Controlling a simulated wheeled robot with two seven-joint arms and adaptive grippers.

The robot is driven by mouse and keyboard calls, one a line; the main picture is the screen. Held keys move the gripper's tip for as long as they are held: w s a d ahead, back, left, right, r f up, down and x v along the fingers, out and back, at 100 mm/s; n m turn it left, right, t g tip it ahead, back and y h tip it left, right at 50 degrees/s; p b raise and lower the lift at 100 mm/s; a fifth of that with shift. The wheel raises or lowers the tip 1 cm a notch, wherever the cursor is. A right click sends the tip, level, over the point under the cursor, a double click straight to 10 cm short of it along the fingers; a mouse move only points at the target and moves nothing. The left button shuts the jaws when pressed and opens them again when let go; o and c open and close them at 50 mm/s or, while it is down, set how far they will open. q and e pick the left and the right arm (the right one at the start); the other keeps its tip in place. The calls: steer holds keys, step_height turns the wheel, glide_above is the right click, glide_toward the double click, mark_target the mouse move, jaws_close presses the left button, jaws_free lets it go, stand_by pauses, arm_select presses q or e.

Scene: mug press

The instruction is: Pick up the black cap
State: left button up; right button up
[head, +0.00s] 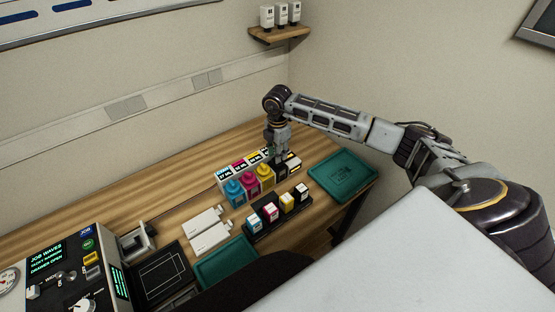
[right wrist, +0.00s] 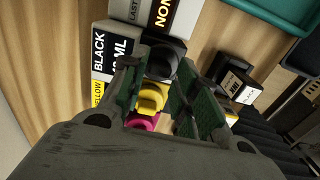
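The black cap (right wrist: 165,57) sits on the black bottle in the right wrist view, at the far end of the bottle row. My right gripper (right wrist: 158,72) is open above it, with the green-padded fingers on either side of the cap and the yellow cap (right wrist: 152,97) showing below between them. I cannot tell whether a finger touches the black cap. In the head view my right gripper (head: 276,152) points down over the black bottle (head: 280,168) and hides its top. My left gripper is not in view.
Cyan (head: 234,193), magenta (head: 250,183) and yellow (head: 266,176) bottles stand close beside the black one. Labelled boxes (head: 224,175) stand behind them. A black rack (head: 262,230) of small cartridges is in front. A green tray (head: 364,190) lies right.

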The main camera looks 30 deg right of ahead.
steer(key=shift+f, duration=0.75)
steer(key=c, duration=0.4)
steer(key=shift+r, duration=0.1)
step_height(320, 180, up, 10)
steer(key=shift+f+b, duration=0.1)
steer(key=shift+b, duration=0.65)
stand_by(0.4)
